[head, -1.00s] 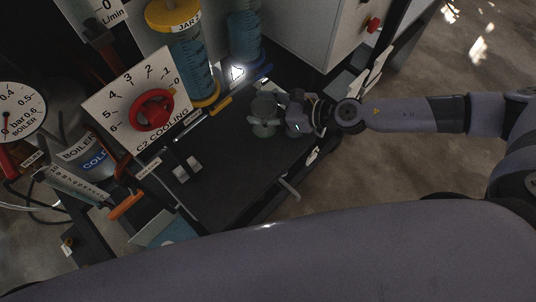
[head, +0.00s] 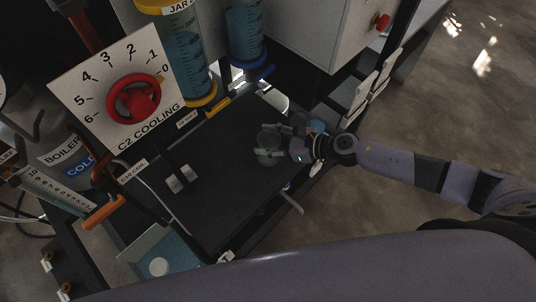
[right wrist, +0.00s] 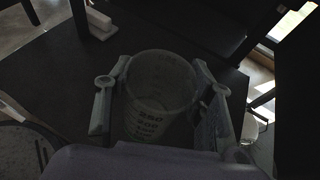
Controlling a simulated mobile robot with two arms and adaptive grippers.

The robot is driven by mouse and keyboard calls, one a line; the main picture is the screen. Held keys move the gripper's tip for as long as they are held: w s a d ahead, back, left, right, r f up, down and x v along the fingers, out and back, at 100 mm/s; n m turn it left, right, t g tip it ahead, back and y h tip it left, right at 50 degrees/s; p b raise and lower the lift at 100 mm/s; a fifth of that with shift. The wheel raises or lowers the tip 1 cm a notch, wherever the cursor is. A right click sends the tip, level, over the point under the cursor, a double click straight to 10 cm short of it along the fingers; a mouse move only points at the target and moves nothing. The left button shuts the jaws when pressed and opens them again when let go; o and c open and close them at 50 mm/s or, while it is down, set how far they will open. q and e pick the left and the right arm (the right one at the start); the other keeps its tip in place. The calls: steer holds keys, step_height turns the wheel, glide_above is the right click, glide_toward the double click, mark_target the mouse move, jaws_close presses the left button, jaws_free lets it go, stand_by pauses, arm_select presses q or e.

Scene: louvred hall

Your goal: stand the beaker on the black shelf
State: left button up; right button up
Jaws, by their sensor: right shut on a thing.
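The beaker is clear with dark graduation marks; it shows in the head view (head: 268,146) and in the right wrist view (right wrist: 158,105). My right gripper (head: 272,143) is shut on it, one finger on each side in the right wrist view (right wrist: 160,95). The black shelf (head: 215,170) is the dark flat surface under and around the beaker. The beaker looks upright over its right part; whether its base touches the shelf I cannot tell. My left gripper is not in view.
Two blue jars, one yellow-ringed (head: 188,60) and one blue-ringed (head: 245,40), stand behind the shelf. A C2 cooling dial with a red knob (head: 135,98) is at the left. A small two-part block (head: 181,179) sits on the shelf's left. The shelf's middle is clear.

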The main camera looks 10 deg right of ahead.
steer(key=shift+f+b, duration=0.75)
steer(key=shift+f, duration=1.95)
steer(key=shift+f, duration=0.2)
steer(key=o, duration=1.4)
steer(key=shift+r, duration=0.3)
steer(key=b+v, duration=0.2)
steer(key=v, duration=1)
